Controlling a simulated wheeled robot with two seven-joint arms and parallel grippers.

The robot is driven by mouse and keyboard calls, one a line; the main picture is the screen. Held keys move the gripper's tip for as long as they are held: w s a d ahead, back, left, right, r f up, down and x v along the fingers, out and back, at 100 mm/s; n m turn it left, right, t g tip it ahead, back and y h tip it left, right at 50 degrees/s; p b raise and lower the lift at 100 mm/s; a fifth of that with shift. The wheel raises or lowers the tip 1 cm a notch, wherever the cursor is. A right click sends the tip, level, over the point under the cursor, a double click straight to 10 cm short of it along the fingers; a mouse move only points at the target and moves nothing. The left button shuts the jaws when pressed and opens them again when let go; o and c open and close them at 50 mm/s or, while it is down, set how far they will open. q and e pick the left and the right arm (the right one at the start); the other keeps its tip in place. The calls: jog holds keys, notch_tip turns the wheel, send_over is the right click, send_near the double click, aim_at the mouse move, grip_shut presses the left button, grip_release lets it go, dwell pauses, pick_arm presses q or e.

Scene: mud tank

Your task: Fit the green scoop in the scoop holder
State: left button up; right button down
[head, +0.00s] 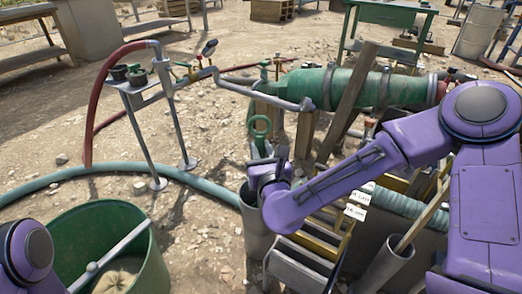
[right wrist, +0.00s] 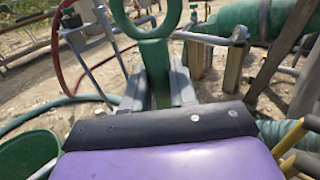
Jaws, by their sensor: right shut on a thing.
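The green scoop (head: 261,126) shows its ring-shaped handle end above my right gripper (head: 266,172). In the right wrist view the ring and flat shaft of the scoop (right wrist: 155,50) stand between the two grey fingers of the gripper (right wrist: 158,88), which are shut on it. The scoop's lower part is hidden behind my gripper and arm. A grey open-topped tube (head: 256,236), which looks like the scoop holder, stands directly below the gripper. I cannot tell whether the scoop's lower end is inside it. My left gripper is out of view.
A green tub (head: 150,250) with a sack inside stands at lower left. A second grey tube (head: 385,268) holds a wooden stick. A large green cylinder (head: 345,88) lies behind, with timber posts in front. A teal hose (head: 95,172) crosses the ground at left.

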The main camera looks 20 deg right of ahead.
jog(key=shift+f+b, duration=0.6)
jog(key=shift+f, duration=0.05)
dwell(0.5)
jog(key=c, duration=0.8)
grip_release()
jog(key=shift+s, duration=0.1)
jog(key=s+a+p, duration=0.1)
jog(key=s+p, duration=0.8)
jog(key=s, duration=0.1)
jog(key=shift+s+a, duration=0.15)
jog(key=shift+r, duration=0.1)
